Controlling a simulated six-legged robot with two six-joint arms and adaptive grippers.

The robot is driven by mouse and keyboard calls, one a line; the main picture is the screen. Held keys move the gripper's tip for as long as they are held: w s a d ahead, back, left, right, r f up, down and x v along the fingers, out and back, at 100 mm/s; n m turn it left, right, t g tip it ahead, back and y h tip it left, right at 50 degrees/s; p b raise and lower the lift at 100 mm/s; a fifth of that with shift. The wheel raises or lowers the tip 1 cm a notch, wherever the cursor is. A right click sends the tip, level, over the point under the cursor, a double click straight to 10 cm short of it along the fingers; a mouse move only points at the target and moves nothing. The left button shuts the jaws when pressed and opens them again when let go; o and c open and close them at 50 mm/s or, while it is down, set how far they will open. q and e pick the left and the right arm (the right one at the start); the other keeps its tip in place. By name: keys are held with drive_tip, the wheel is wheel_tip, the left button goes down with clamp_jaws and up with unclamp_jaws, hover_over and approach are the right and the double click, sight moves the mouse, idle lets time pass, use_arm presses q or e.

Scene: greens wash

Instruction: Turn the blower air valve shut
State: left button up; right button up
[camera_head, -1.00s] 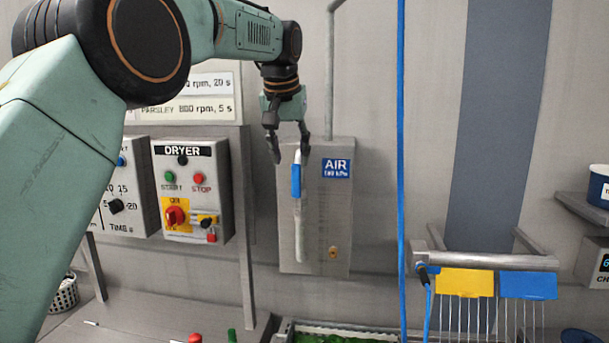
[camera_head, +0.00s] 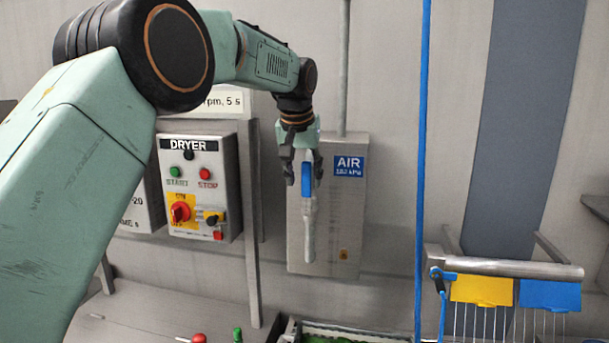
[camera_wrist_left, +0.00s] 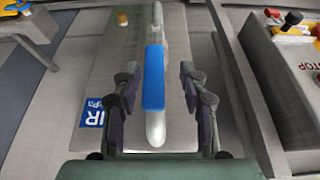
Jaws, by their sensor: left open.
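The air valve has a long pale lever with a blue grip (camera_head: 307,180), standing upright in front of a grey box with a blue AIR label (camera_head: 349,166). My left gripper (camera_head: 304,180) is open, pointing down, with its fingers on either side of the upper part of the lever. In the left wrist view the blue grip (camera_wrist_left: 154,78) lies between the two open fingers (camera_wrist_left: 155,100), with a gap on each side. The lever's pale tip is near the gripper's palm. My right gripper is not in view.
The dryer panel (camera_head: 200,185) with buttons and a red knob is left of the valve box. A blue hose (camera_head: 422,150) hangs to its right. A metal rail (camera_head: 510,268) with yellow and blue tags is lower right. A tray of greens (camera_head: 345,338) is below.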

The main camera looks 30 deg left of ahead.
use_arm(q)
drive_tip(key=shift+w+f, duration=0.35)
drive_tip(key=shift+f, duration=0.05)
drive_tip(key=shift+w+d+f, duration=0.1)
drive_tip(key=shift+w+d, duration=0.05)
drive_tip(key=shift+d, duration=0.05)
drive_tip(key=shift+s+d+r, duration=0.2)
drive_tip(key=shift+s+d, duration=0.05)
drive_tip(key=shift+d, duration=0.05)
drive_tip(key=shift+s+a+r, duration=0.15)
drive_tip(key=shift+s+r, duration=0.05)
drive_tip(key=shift+s, duration=0.2)
drive_tip(key=shift+c, duration=1.2)
drive_tip(key=shift+w+a+f, duration=0.15)
drive_tip(key=shift+w+a, duration=0.05)
drive_tip(key=shift+c, duration=1.4)
drive_tip(key=shift+w+d+f, duration=0.1)
drive_tip(key=shift+w+d, duration=0.1)
drive_tip(key=shift+w, duration=0.05)
drive_tip(key=c, duration=0.3)
drive_tip(key=shift+d, duration=0.1)
clamp_jaws()
drive_tip(key=shift+s+a, duration=0.1)
drive_tip(key=shift+a, duration=0.1)
